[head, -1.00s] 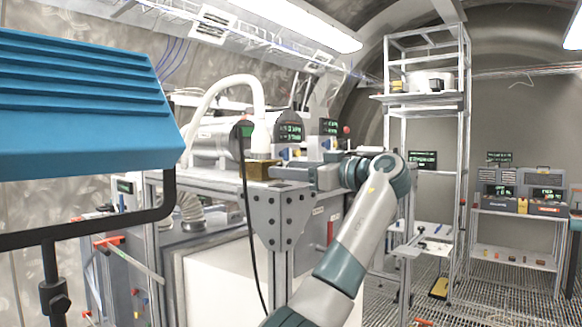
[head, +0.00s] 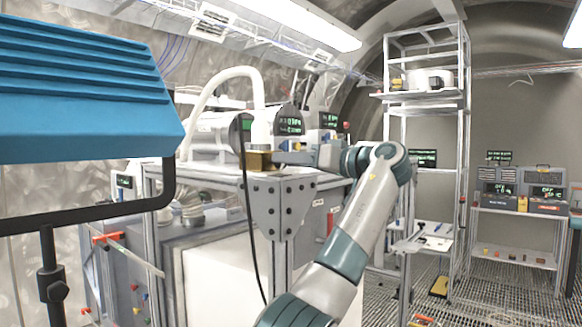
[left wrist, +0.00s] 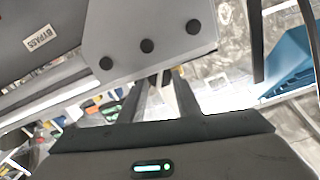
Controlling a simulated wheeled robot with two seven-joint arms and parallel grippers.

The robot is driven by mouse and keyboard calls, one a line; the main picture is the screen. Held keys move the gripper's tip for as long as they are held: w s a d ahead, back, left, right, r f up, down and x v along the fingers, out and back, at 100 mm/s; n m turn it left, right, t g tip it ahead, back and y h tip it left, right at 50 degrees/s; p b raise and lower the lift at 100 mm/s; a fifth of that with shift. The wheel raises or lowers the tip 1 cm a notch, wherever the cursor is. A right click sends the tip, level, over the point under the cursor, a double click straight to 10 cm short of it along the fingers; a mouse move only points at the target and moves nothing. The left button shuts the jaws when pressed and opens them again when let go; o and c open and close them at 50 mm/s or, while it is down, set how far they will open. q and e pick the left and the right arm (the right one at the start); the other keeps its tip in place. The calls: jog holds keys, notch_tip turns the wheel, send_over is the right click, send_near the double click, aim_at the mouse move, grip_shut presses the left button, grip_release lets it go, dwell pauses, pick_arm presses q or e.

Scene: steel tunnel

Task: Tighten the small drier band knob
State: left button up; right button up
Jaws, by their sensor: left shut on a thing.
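My left gripper (head: 281,158) reaches the near edge of the bench top from the right, beside a brass-coloured block (head: 258,161) under the white hose's cuff (head: 261,130). In the left wrist view its two fingers (left wrist: 165,92) are close together with a small part between them. I take this part to be the small drier band knob; the fingers and the glare hide most of it. How far the band is turned cannot be seen. My right gripper is not in view.
A grey bolted plate (head: 279,205) stands just below the gripper, with a black cable (head: 246,220) hanging beside it. A blue louvred lamp (head: 85,95) on a stand fills the near left. A tall shelf rack (head: 464,150) stands to the right over a grated floor.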

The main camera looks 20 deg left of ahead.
pick_arm(q)
jog(key=shift+m, duration=0.8)
jog(key=o, duration=1.1)
jog(key=shift+c, duration=0.2)
jog(key=shift+d, duration=0.15)
jog(key=shift+s+d+f+b, duration=0.1)
jog(key=shift+s+d+b, duration=0.1)
jog(key=shift+d+b, duration=0.35)
jog(key=b+v, duration=0.4)
jog(key=v, duration=1.1)
jog(key=shift+d, duration=0.35)
